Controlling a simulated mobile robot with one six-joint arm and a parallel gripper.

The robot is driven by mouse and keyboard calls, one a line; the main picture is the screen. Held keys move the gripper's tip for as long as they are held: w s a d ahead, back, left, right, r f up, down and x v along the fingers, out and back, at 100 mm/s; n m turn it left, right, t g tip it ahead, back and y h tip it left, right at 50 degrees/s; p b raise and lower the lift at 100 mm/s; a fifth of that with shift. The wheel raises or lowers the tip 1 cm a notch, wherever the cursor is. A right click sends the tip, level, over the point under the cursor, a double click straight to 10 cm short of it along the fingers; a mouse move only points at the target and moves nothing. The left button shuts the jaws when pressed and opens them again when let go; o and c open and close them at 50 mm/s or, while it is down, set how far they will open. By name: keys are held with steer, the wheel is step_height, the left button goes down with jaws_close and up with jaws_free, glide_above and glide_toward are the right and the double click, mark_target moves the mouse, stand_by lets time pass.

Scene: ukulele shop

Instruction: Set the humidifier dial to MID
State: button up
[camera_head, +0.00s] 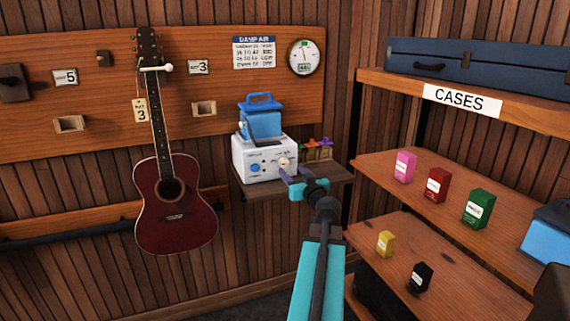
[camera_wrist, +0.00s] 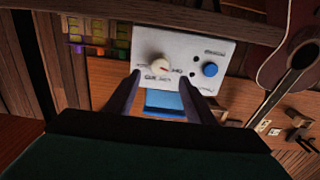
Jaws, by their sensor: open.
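The humidifier (camera_head: 262,158) is a white box on a small wooden shelf, with a blue tank on top. Its pale dial (camera_head: 284,163) is at the right of the front panel, with a blue button (camera_head: 255,168) to the left. In the wrist view the panel appears upside down, showing the cream dial (camera_wrist: 160,65) with small labels around it and the blue button (camera_wrist: 210,70). The dial's setting is too small to read surely. My gripper (camera_head: 288,183) is open in front of the dial. Its fingers (camera_wrist: 160,82) spread either side of the dial; contact cannot be told.
A red guitar (camera_head: 174,203) hangs left of the humidifier. Small coloured items (camera_head: 318,149) stand just right of it on the wooden shelf (camera_head: 334,175). Shelves with small boxes and a blue case (camera_head: 470,62) stand at the right.

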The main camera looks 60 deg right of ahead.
mark_target(285, 163)
steer(key=shift+p+x, duration=0.55)
steer(key=shift+x, duration=2.8)
steer(key=c, duration=0.9)
steer(key=shift+a+f, duration=0.1)
steer(key=shift+c, duration=0.8)
steer(key=shift+o, duration=0.2)
steer(key=shift+m+b, duration=0.5)
